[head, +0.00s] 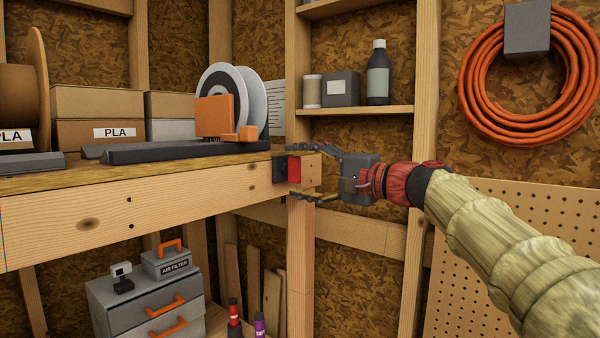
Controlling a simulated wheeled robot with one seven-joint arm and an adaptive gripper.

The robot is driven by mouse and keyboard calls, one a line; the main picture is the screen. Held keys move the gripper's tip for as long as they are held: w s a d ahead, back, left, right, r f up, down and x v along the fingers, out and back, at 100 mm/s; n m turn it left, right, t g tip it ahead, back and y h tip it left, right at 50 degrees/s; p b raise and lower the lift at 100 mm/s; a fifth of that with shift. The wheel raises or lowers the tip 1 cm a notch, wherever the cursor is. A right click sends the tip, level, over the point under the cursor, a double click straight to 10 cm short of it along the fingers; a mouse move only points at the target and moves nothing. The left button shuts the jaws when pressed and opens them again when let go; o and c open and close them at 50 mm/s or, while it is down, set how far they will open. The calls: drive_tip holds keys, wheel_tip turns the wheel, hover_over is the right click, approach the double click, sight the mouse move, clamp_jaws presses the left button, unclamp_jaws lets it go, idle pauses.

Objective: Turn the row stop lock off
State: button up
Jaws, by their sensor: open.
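A red block on a dark mount, which looks like the row stop lock (293,169), sits at the right end of the wooden bench's front beam. My gripper (290,171) reaches in from the right, with its fingers pointing left. It is open, one finger above the level of the red part and one below it. The red part shows in the gap between the fingertips. I cannot tell whether either finger touches it. No marking on the lock can be read from here.
The bench (120,212) holds PLA boxes (95,104), a white spool (250,95) and an orange part (214,117). Below stands a grey drawer unit (150,310). A shelf (358,111) with a bottle (378,72) hangs behind my gripper. An orange hose coil (475,100) hangs at right.

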drive_tip(key=v, duration=1.2)
drive_tip(key=s+d+f+g+h, duration=0.1)
drive_tip(key=s+d+f+h, duration=0.1)
drive_tip(key=f, duration=0.6)
drive_tip(key=s+d+f+g+h, duration=0.1)
drive_tip(key=f+h, duration=0.2)
drive_tip(key=f, duration=0.6)
drive_tip(key=s+d+f+g+h, duration=0.1)
drive_tip(key=s+d+f+h, duration=0.1)
drive_tip(key=f, duration=0.6)
drive_tip(key=s+d+f+n+g+h+p, duration=0.1)
drive_tip(key=s+d+f+n+h, duration=0.1)
drive_tip(key=s+f, duration=0.6)
drive_tip(key=s+d+f+n+g+h+p, duration=0.1)
drive_tip(key=s+f+n+h, duration=0.4)
drive_tip(key=s, duration=1.1)
wheel_tip(320, 180, down, 4)
drive_tip(key=shift+s+d+r, duration=0.25)
drive_tip(key=shift+s+d, duration=0.1)
drive_tip(key=shift+d, duration=0.35)
